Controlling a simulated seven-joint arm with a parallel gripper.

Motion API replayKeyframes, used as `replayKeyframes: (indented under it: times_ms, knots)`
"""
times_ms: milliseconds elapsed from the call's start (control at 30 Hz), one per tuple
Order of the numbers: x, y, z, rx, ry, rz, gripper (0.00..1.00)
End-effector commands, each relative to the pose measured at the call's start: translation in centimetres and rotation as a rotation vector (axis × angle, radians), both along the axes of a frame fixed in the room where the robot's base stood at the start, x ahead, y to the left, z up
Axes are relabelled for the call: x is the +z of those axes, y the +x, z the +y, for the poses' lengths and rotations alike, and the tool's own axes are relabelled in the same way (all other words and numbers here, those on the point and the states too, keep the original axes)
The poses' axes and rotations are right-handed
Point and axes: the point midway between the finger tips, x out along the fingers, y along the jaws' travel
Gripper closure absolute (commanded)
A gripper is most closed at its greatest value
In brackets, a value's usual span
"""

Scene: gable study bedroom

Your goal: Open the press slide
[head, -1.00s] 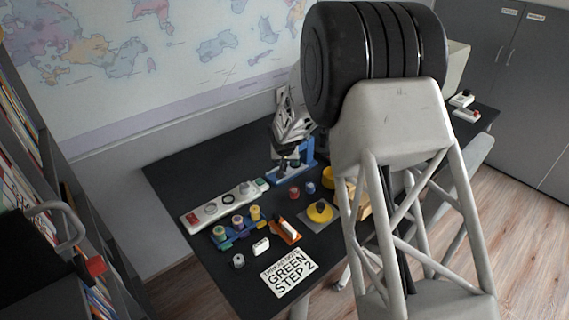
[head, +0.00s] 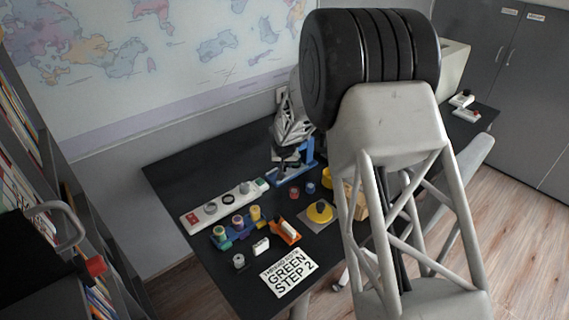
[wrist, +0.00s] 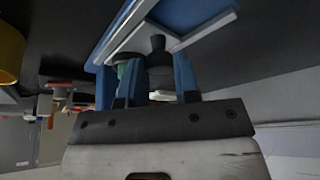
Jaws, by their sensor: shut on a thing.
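The blue press (head: 308,149) stands at the back of the dark desk. In the wrist view its blue body (wrist: 190,14) and pale slide (wrist: 174,38) fill the upper middle. A dark round knob (wrist: 158,46) is at the slide. My gripper (head: 285,160) is down at the front of the press. In the wrist view the blue fingers of my gripper (wrist: 160,72) stand on either side of the knob and are shut on it. The fingers partly hide the knob, and the arm covers part of the press in the head view.
A white control strip (head: 222,205), a blue rack of spools (head: 238,229), a yellow round piece on a grey plate (head: 320,211), an orange tool (head: 287,232) and a lettered card (head: 289,272) lie in front. A yellow ring (wrist: 10,50) is at the wrist view's left.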

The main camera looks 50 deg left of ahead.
Motion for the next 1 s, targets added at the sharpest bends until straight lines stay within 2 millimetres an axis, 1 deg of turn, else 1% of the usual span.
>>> replayKeyframes:
  times_ms: [167,267,367,600,700,833,1000]
  knots:
    - [0.0,-0.2,0.0,0.0,0.0,0.0,1.0]
    - [0.0,-0.8,0.0,0.001,0.0,0.0,1.0]
    - [0.1,-2.0,0.1,0.001,0.0,0.0,1.0]
    - [0.1,-5.6,0.1,0.002,0.0,0.0,1.0]
    - [0.1,-6.8,0.1,0.002,0.001,0.0,1.0]
    - [0.0,-7.4,0.0,0.0,0.001,0.0,1.0]
    - [0.0,-7.5,0.0,0.0,0.001,-0.001,1.0]
